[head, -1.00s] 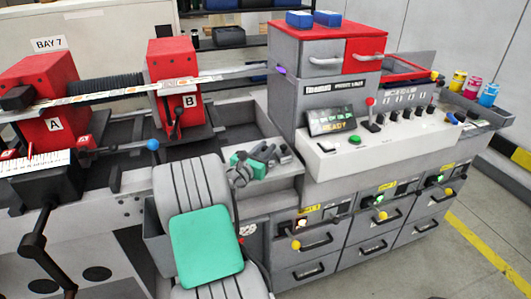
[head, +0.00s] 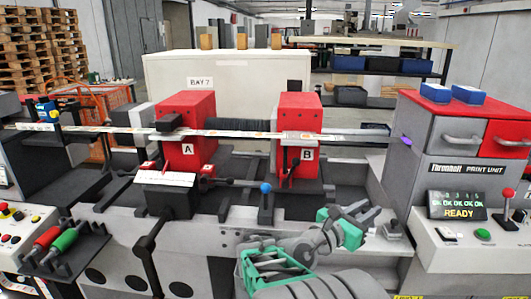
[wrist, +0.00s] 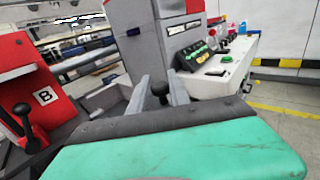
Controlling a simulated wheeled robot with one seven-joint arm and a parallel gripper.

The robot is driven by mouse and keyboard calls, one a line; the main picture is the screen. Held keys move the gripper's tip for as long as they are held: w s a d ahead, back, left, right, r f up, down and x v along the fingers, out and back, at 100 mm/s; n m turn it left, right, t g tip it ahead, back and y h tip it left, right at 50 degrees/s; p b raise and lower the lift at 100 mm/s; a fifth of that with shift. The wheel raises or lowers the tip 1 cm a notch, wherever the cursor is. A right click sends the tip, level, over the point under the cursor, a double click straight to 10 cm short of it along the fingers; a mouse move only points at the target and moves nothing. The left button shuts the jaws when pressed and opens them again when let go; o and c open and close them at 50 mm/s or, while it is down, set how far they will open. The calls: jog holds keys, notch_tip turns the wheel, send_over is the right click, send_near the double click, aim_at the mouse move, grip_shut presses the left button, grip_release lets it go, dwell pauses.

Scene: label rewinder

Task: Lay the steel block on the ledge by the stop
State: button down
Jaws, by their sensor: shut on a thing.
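My gripper (head: 366,212) is low over the grey machine bed, right of red unit B, its grey fingers pointing to the right. In the wrist view its two fingers (wrist: 161,90) stand a little apart beyond the teal and dark wrist housing. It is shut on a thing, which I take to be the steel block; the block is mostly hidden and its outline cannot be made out. A grey shelf-like surface (head: 382,248) lies below and right of the gripper. A small grey part with a black knob (head: 393,228) stands on it. I cannot tell whether this is the stop.
A blue-knobbed lever (head: 265,188) rises from the bed. The print unit (head: 465,165) blocks the right side.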

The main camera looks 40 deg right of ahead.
jog(key=w+a+f+n+t+y, duration=0.1)
jog(key=w+a+f+n+t, duration=0.3)
jog(key=w+a, duration=0.45)
jog(key=w+a+f+n+t+y, duration=0.1)
jog(key=w+a+f+n+t, duration=0.15)
jog(key=w+a+t, duration=0.6)
jog(key=w+a+f+n+t+y, duration=0.2)
jog(key=w+a+n+y, duration=0.1)
jog(key=a, duration=0.5)
jog(key=w+a+f+n+t+y, duration=0.1)
jog(key=w+a+f+n+y, duration=0.1)
jog(key=a, duration=0.7)
jog(key=w+a+f+n+t+y, duration=0.2)
jog(key=w+a+f+n+y, duration=0.1)
jog(key=a, duration=0.5)
jog(key=w+f+y, duration=0.1)
jog(key=w+y, duration=0.1)
jog(key=shift+w+a+n+t+y, duration=0.15)
jog(key=shift+w+n+t+y, duration=0.2)
jog(key=shift+y, duration=0.05)
jog(key=shift+a, duration=0.15)
